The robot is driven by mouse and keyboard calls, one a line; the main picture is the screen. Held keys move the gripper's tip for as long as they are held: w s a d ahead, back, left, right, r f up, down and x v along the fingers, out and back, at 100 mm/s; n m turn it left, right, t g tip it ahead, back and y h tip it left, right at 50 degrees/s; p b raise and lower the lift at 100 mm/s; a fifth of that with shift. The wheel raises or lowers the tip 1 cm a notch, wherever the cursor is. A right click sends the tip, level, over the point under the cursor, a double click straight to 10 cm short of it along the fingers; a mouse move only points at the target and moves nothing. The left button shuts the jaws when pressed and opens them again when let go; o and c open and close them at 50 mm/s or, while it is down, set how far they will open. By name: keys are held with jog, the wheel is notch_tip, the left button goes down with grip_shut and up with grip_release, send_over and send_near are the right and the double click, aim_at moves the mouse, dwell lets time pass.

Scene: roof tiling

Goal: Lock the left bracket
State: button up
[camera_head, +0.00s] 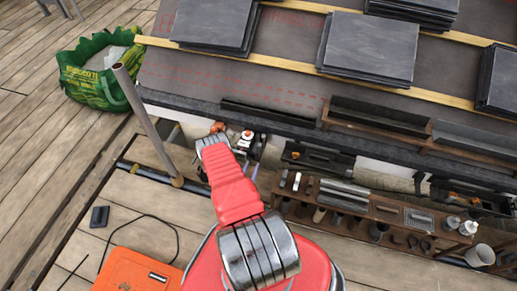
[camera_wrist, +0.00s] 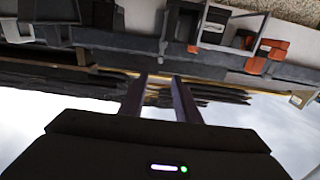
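In the wrist view my gripper (camera_wrist: 160,98) shows two dark fingers with a clear gap between them, and nothing is held in the gap. Beyond the fingers runs a long grey rail along the roof edge. A grey bracket-like fitting with orange parts (camera_wrist: 268,52) is at the upper right of the wrist view, apart from the fingers. I cannot tell surely whether it is the left bracket, or whether it is locked. In the head view my red arm reaches toward the roof edge, and the gripper cannot be made out clearly there.
Slate stacks (camera_head: 368,47) lie on the roof along wooden battens (camera_head: 277,61). A rack of tools (camera_head: 375,211) stands right of my arm. A metal pole (camera_head: 147,122) rises to the left. A green bag (camera_head: 103,76) and an orange case (camera_head: 137,271) are on the planks.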

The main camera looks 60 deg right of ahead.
aim_at(259, 146)
jog(key=d, duration=0.4)
jog(key=w+d, duration=0.1)
jog(key=d, duration=0.3)
jog(key=w+d, duration=0.1)
jog(key=d, duration=0.3)
jog(key=shift+d, duration=0.15)
jog(key=shift+c, duration=0.2)
